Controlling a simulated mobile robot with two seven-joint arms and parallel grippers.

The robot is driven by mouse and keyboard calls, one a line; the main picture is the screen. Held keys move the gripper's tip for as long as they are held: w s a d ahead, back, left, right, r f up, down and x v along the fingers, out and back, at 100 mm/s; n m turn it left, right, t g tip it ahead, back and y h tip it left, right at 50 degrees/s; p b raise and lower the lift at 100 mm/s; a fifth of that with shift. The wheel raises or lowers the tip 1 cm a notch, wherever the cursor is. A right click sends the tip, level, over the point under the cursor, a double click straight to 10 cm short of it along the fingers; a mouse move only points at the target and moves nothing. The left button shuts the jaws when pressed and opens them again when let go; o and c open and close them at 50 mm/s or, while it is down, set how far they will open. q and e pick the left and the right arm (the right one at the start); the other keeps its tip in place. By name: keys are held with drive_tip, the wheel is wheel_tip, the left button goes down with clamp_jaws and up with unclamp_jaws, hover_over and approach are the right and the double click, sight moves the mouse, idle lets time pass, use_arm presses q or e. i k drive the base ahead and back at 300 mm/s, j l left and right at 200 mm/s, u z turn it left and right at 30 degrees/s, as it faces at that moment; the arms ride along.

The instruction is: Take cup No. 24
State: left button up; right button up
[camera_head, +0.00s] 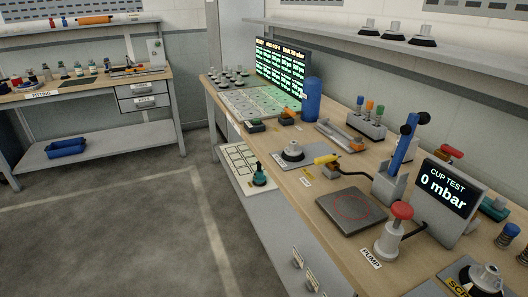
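No cup shows a readable number, so I cannot tell which is No. 24. A teal cup (259,176) stands on a pale sheet with outlined places (242,160), at the near side of the long bench. A grey cup with a dark base (293,150) stands on a grey plate. Another silver cup (485,279) sits at the lower right by a yellow "SCRAP"-like label, partly cut off. Three dark-skirted cups (394,31) stand on the wall shelf. Several small cups (230,76) stand at the bench's far end. Neither gripper is in view.
The long bench carries a board of green text (282,72), a blue cylinder (311,98), a blue lever device (398,160), a red-knobbed pump (394,232) and a "CUP TEST 0 mbar" display (446,187). A fitting bench (90,85) stands at left. The floor between is clear.

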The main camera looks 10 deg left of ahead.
sight(293, 153)
drive_tip(key=i+j+z, duration=0.1)
drive_tip(key=z, duration=0.3)
drive_tip(key=j+z, duration=0.15)
drive_tip(key=z, duration=0.3)
drive_tip(key=i+j+z, duration=0.1)
drive_tip(key=z, duration=0.3)
drive_tip(key=j+z, duration=0.5)
drive_tip(key=j, duration=1.05)
drive_tip(key=k+j+z, duration=0.1)
drive_tip(key=j, duration=0.55)
